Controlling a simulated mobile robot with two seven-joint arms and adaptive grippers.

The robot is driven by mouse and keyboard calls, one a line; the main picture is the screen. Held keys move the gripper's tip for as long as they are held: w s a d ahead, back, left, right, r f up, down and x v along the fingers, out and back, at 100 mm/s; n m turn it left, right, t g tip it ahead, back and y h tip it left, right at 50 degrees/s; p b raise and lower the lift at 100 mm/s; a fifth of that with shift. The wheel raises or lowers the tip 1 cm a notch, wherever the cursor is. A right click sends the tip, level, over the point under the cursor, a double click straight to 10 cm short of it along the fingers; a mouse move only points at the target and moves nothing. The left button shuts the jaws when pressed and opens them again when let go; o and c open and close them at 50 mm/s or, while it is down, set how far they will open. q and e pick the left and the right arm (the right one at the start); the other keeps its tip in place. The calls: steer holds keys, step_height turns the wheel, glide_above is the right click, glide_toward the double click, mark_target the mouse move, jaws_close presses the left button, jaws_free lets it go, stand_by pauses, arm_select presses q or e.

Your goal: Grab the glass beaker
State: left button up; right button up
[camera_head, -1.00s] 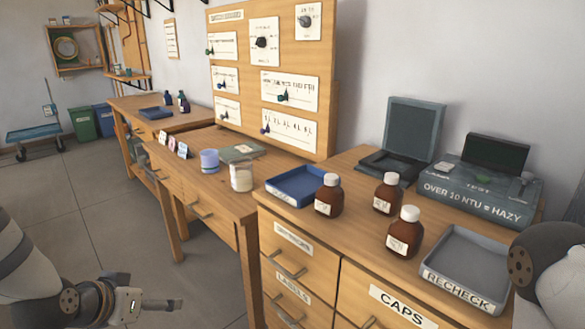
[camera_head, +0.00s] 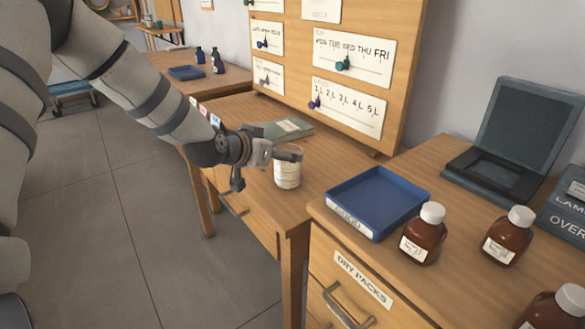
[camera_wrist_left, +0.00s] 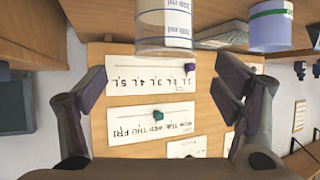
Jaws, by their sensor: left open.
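The glass beaker (camera_head: 288,173), clear with a white label, stands upright on the wooden desk. In the left wrist view the beaker (camera_wrist_left: 165,28) shows at the top edge, partly cut off, in line with the space between my fingers. My left gripper (camera_head: 265,167) is open and empty at the beaker's left side; one finger overlaps the beaker's upper part in the head view. Its spread fingers also show in the left wrist view (camera_wrist_left: 163,88). Whether a finger touches the glass, I cannot tell. My right gripper is out of view.
A grey-green book (camera_head: 288,128) lies behind. A blue tray (camera_head: 375,203) and brown bottles (camera_head: 423,235) stand at right. An upright wooden board (camera_head: 400,75) backs the desk.

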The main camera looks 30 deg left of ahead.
mark_target(288, 151)
arm_select(q)
steer(key=x, duration=0.7)
steer(key=shift+a, duration=0.35)
steer(key=c, duration=2)
